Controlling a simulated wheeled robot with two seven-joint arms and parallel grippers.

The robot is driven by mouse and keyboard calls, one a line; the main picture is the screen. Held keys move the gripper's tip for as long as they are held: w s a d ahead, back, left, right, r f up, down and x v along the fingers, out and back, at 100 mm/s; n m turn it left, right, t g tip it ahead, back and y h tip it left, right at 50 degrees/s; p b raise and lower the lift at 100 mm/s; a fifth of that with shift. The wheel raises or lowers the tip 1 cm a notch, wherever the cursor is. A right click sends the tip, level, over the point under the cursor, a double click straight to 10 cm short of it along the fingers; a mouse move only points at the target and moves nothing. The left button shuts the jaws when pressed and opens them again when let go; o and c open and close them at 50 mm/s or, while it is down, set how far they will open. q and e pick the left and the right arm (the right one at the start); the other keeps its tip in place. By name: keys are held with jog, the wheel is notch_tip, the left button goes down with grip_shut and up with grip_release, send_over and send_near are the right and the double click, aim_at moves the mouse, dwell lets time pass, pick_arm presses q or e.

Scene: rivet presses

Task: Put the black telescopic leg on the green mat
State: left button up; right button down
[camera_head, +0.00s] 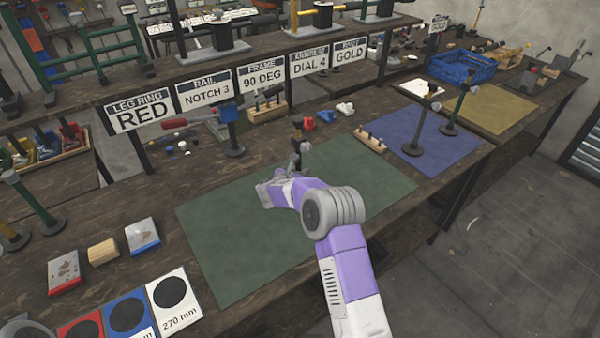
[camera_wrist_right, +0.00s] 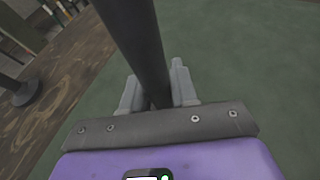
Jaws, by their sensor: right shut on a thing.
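My right gripper (camera_head: 296,168) is over the far part of the green mat (camera_head: 225,235). In the right wrist view its grey fingers (camera_wrist_right: 157,92) are shut on a black telescopic leg (camera_wrist_right: 137,40), seen as a dark tube. In the head view only a bit of the leg's dark top (camera_head: 297,124) shows above the gripper; my arm hides the rest. The mat also fills the right of the wrist view (camera_wrist_right: 260,60). The leg's foot is hidden, so I cannot tell whether it touches the mat. My left gripper is not in view.
A blue-topped leg (camera_head: 233,135) stands behind the mat's far edge. A wooden block with pegs (camera_head: 370,140) sits by the mat's back right. Two legs stand upright around the blue mat (camera_head: 440,150). The mat's left and right parts are clear.

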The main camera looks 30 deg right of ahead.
jog(key=c, duration=0.9)
grip_release()
jog(key=shift+r, duration=0.1)
jog(key=shift+r+p, duration=0.15)
jog(key=shift+p, duration=0.3)
jog(key=v, duration=1.2)
jog(key=shift+s, duration=0.15)
jog(key=shift+f, duration=0.25)
